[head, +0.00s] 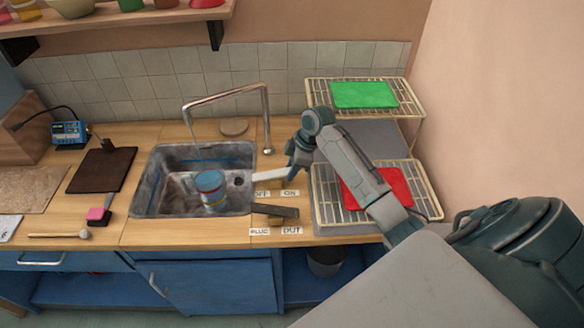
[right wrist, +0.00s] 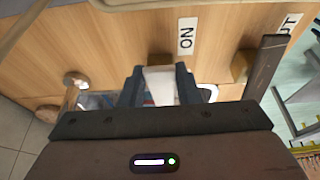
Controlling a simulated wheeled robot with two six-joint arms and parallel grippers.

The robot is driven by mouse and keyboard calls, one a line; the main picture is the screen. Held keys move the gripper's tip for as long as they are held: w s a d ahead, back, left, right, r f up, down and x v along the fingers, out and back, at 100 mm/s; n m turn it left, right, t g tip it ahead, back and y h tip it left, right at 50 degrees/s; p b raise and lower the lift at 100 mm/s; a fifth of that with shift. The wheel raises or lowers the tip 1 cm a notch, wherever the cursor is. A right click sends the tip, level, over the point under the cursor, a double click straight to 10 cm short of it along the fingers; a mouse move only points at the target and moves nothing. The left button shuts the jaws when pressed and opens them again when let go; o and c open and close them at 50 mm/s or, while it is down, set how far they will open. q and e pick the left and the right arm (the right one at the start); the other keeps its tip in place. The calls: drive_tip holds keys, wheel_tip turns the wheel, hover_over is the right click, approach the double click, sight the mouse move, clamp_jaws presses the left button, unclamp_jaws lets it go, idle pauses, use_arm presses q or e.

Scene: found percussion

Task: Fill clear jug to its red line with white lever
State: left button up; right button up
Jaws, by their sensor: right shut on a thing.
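The clear jug (head: 211,190) stands in the sink under the tap, with blue at its top and a reddish band lower down. I cannot tell the exact level against its red line. A thin pale streak below the spout looks like running water. My right gripper (head: 291,171) is shut on the white lever (head: 268,175), behind the OFF and ON labels. In the right wrist view the fingers (right wrist: 158,88) are on both sides of the white lever (right wrist: 159,84), with the ON label to its right. My left gripper is not in view.
A dark lever (head: 275,211) with PLUG and OUT labels lies in front of the white one. A wire rack (head: 325,213) with a red cloth (head: 365,190) is right, partly behind my arm.

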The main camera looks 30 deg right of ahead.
drive_tip(key=shift+w+a+r+g+h+p, duration=0.15)
drive_tip(key=shift+r+g+h+p, duration=0.15)
drive_tip(key=shift+h+p, duration=0.1)
drive_tip(key=o, duration=1)
drive_tip(key=b+v, duration=0.3)
drive_tip(key=v, duration=0.7)
drive_tip(key=shift+r, duration=0.4)
drive_tip(key=shift+f, duration=0.1)
